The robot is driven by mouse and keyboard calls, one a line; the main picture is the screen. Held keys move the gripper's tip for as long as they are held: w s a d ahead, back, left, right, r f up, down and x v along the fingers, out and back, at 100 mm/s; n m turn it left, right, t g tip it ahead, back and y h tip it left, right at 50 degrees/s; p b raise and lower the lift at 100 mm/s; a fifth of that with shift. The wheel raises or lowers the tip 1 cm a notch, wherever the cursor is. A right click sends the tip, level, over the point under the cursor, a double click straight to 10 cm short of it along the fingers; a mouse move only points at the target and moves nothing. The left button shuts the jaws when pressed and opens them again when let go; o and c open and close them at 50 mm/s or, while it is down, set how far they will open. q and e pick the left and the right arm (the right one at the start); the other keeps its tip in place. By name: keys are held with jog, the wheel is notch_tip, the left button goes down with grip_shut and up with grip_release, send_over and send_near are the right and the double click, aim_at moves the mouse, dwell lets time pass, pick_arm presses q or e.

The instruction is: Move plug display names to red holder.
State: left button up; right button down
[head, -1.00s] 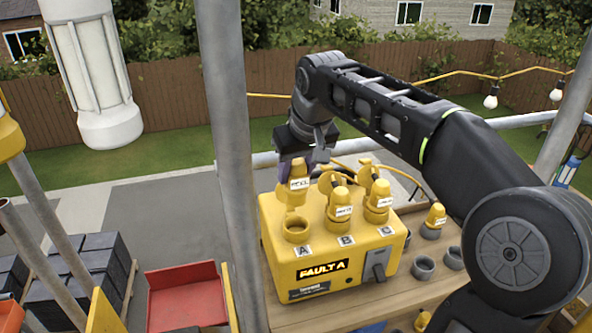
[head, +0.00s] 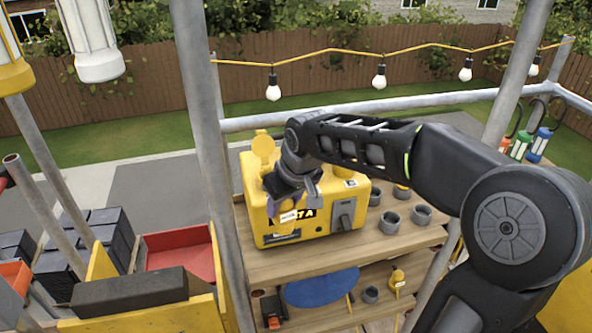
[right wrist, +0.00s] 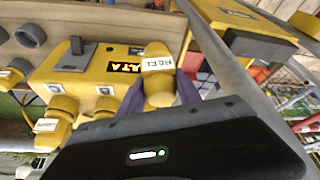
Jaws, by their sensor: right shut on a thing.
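My right gripper (head: 290,200) is shut on a yellow plug with a white label and holds it in front of the yellow box (head: 258,215), partly covering its lit display. In the right wrist view the held plug (right wrist: 157,88) sits between the purple fingertips, and its label seems to read "REEL". The display (right wrist: 128,62) shows partly there, ending in "LT A". Other yellow plugs (right wrist: 62,106) stand on the box; in the head view my arm hides most of them. A red tray (head: 195,255) stands at left; I cannot tell whether it is the red holder. My left gripper is not seen.
Empty grey rings (head: 421,215) stand on the wooden bench right of the box. The shelf below holds a blue round piece (head: 320,288) and another yellow plug (head: 397,282). A grey scaffold pole (head: 205,110) rises left of the box. Bulbs hang behind.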

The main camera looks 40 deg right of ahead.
jog(key=s+a+f+n, duration=0.1)
jog(key=a+f, duration=0.3)
jog(key=f, duration=0.4)
jog(key=s+a+f+n+y, duration=0.1)
jog(key=a+f, duration=0.3)
jog(key=f, duration=0.5)
jog(key=s+a+f+n+y, duration=0.1)
jog(key=s+a+f+n, duration=0.2)
jog(key=f, duration=0.6)
jog(key=shift+a, duration=0.8)
jog(key=shift+d+g, duration=0.1)
jog(key=shift+g, duration=0.2)
